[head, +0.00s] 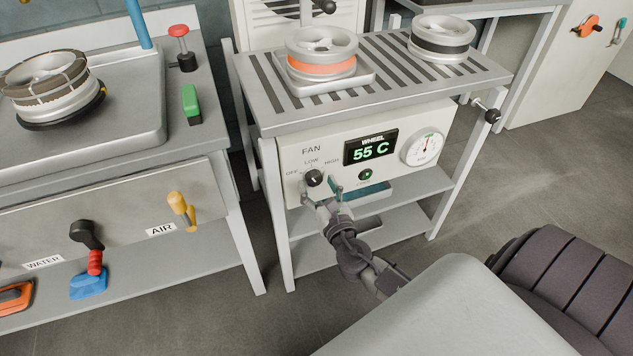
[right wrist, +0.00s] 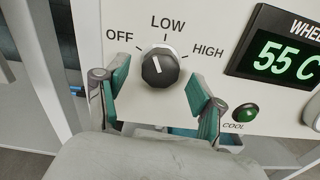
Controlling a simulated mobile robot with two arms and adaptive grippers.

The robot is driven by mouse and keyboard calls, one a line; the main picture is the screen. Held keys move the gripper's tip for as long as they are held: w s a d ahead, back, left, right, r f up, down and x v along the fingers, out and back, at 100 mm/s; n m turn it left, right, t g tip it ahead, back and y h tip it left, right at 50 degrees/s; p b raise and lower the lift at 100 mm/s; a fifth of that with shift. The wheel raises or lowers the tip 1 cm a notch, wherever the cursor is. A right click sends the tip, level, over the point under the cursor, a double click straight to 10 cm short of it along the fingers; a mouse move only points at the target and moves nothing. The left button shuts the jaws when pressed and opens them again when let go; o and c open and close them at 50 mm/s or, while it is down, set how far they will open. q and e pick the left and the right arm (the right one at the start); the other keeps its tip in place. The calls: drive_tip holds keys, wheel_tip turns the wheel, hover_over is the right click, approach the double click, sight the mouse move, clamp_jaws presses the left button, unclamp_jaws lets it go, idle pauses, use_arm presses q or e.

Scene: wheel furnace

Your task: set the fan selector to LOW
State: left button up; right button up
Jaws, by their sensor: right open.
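The fan selector is a black knob (right wrist: 160,67) with a white mark, on the cream panel under the labels OFF, LOW and HIGH. The mark leans slightly left of straight up; I cannot tell for certain which label it points to. The knob also shows in the head view (head: 314,178). My right gripper (head: 320,188) is in front of the panel, open. In the right wrist view its teal-padded fingers (right wrist: 155,85) stand on either side of the knob, with visible gaps on both sides. My left gripper is not in view.
Right of the knob are a green COOL button (right wrist: 246,112) and a display (head: 371,147) reading 55 C. A dial gauge (head: 423,147) is farther right. Wheels stand on the slatted top (head: 390,97) above. A bench (head: 215,185) with valve handles is at left.

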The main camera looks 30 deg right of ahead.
drive_tip(key=shift+w+d, duration=0.1)
drive_tip(key=shift+w, duration=0.4)
drive_tip(key=c, duration=1.1)
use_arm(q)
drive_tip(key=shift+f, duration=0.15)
use_arm(e)
drive_tip(key=m+b, duration=0.2)
drive_tip(key=m, duration=0.3)
drive_tip(key=shift+f, duration=0.1)
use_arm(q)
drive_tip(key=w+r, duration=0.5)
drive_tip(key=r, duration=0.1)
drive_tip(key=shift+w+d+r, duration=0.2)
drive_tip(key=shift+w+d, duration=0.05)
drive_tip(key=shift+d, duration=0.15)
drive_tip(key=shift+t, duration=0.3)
use_arm(e)
drive_tip(key=o, duration=1.1)
